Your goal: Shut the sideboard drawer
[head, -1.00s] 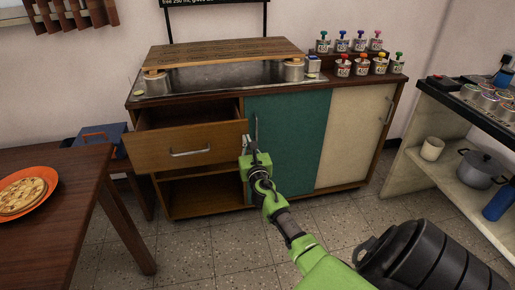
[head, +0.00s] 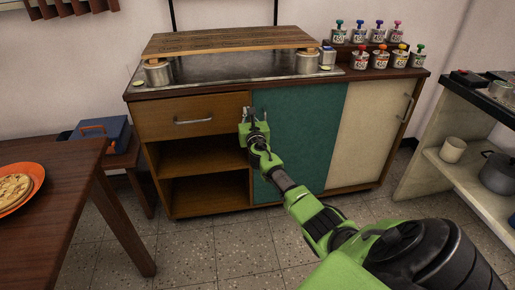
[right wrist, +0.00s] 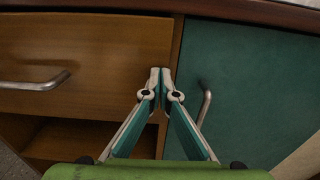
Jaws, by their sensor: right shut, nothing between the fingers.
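The sideboard (head: 216,193) stands against the wall. Its wooden drawer (head: 165,113), with a metal bar handle (head: 193,121), is at the upper left and its front looks flush with the cabinet. In the right wrist view the drawer front (right wrist: 95,85) shows left of the fingertips. My right gripper (head: 246,110) is shut and empty, at the drawer's right edge beside the teal door. In the right wrist view its fingertips (right wrist: 160,72) meet in front of the drawer's right edge; I cannot tell whether they touch it. My left gripper is not in view.
The teal door (head: 300,140) and its handle (right wrist: 204,106) are just right of my right gripper. A wooden table (head: 60,205) with an orange plate stands at the left. Open shelves (head: 205,190) lie below the drawer. A grey shelf unit (head: 470,180) stands at the right.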

